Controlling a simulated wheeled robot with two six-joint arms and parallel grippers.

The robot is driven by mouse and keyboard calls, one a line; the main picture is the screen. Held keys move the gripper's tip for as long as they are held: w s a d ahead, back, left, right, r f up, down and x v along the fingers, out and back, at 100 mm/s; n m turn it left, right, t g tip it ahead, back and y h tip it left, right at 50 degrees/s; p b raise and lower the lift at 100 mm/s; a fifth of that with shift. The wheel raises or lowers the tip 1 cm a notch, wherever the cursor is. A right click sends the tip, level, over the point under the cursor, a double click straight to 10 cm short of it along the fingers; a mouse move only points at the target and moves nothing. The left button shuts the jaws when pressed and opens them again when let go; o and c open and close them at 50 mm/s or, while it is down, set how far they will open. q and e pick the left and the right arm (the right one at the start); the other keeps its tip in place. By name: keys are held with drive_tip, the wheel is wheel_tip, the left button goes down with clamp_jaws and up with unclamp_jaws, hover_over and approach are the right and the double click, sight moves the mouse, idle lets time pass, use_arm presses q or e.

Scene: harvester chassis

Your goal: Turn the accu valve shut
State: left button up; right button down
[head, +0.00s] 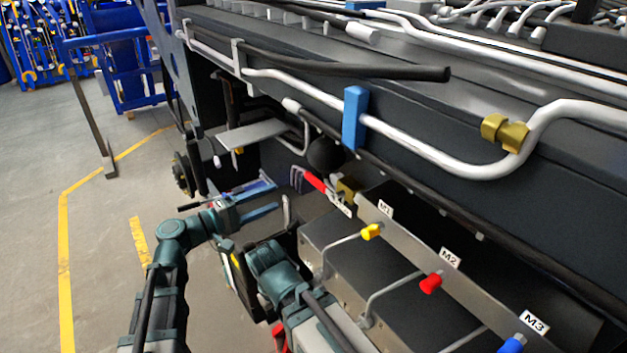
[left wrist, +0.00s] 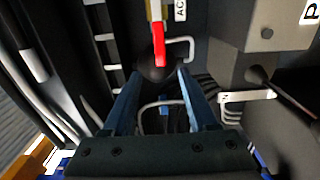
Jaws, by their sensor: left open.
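The accu valve has a red lever (head: 318,184) on a brass body (head: 347,190), beside a white label partly hidden in the head view. In the left wrist view the red lever (left wrist: 158,46) hangs from the top, with the label reading "AC" (left wrist: 180,9) beside it. My left gripper (head: 270,197) is open and empty, left of the lever in the head view. In the left wrist view its blue fingers (left wrist: 160,90) are spread wide, with the lever's end beyond and between their tips; they look apart from it. My right gripper is not recognisable in view.
A metal rail (head: 405,235) carries a yellow cap (head: 372,232), a red cap (head: 431,283) and a blue cap (head: 512,345), labelled M1, M2 and M3. White pipes and a blue clamp (head: 355,117) lie above. Open floor (head: 100,240) lies left.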

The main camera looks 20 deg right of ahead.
sight(311, 181)
use_arm(q)
drive_tip(key=x, duration=1.3)
drive_tip(key=shift+w+d, duration=0.1)
drive_tip(key=shift+d, duration=0.3)
clamp_jaws()
drive_tip(key=shift+f, duration=0.1)
idle(0.8)
